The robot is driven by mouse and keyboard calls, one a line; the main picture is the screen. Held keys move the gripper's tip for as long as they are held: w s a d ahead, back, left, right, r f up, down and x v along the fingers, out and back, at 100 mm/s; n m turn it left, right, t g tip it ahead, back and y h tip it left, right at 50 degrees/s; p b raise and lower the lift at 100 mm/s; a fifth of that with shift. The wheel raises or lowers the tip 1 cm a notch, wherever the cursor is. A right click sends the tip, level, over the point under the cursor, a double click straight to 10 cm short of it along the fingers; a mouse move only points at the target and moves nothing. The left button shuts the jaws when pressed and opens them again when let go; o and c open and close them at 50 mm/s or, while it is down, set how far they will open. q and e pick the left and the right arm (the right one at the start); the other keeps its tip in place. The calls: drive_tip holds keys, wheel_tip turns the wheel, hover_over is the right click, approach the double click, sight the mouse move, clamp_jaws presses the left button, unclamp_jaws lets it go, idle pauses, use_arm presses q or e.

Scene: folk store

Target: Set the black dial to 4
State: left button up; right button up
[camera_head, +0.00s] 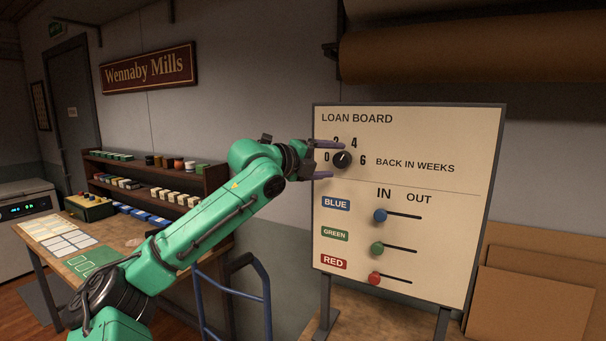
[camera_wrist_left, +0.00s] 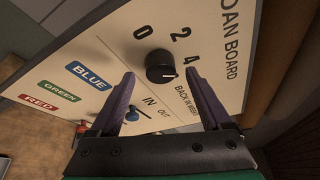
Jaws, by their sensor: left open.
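The black dial (camera_head: 342,159) is a round knob on the upper left of the loan board (camera_head: 450,135), with 0, 2, 4 and 6 around it. Its white mark slants up and right in the head view, roughly toward the 4; I cannot tell whether it is exactly there. My left gripper (camera_head: 338,161) is open, with one purple finger above the dial and one below. In the left wrist view the dial (camera_wrist_left: 160,66) shows between and just beyond the fingertips, with visible gaps on both sides. My right gripper is not in view.
Below the dial, the board has blue (camera_head: 380,216), green (camera_head: 377,249) and red (camera_head: 375,279) slider knobs, all at the left ends of their slots. A paper roll (camera_head: 450,50) hangs above. A blue rail (camera_head: 240,295) stands below my left arm.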

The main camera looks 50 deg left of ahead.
use_arm(q)
drive_tip(key=s+r+b, duration=0.1)
drive_tip(key=s+b, duration=0.7)
drive_tip(key=s, duration=0.3)
drive_tip(key=shift+s+a+r, duration=0.15)
drive_tip(key=shift+s, duration=0.25)
